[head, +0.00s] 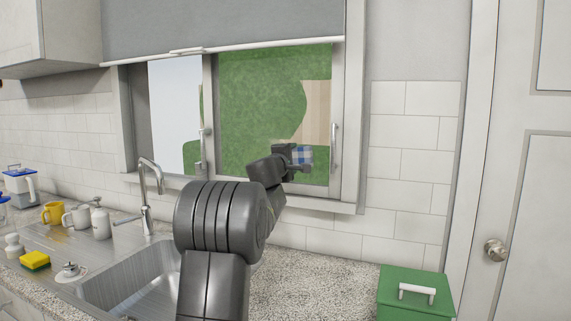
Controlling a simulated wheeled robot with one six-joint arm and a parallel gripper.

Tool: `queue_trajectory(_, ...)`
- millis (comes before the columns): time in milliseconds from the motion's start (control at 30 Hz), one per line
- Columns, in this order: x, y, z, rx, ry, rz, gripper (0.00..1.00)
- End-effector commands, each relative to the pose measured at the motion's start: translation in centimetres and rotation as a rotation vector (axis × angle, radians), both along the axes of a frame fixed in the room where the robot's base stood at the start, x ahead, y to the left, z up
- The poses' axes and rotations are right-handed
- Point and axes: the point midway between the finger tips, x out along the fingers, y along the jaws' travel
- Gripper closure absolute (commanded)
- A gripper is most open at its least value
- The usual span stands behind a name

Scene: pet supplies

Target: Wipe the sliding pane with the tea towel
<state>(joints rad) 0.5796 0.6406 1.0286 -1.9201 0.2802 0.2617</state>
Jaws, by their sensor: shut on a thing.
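A second handle (206,135) is at the middle frame. I cannot tell whether the towel touches the glass. My arm hides part of the lower frame and sill.
A steel sink (110,290) with a tall tap (149,195) lies below left. A green box (415,295) is at the lower right, near a white door (540,180). A grey blind (230,22) hangs above.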

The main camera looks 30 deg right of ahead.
Motion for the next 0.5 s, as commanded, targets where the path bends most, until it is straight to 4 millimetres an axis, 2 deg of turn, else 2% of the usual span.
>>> queue_trajectory(200,-1.15,-1.01,-0.13,0.000,0.000,-0.001,0.57)
queue_trajectory(500,-0.56,-0.65,0.12,-0.001,-0.001,0.001,0.57)
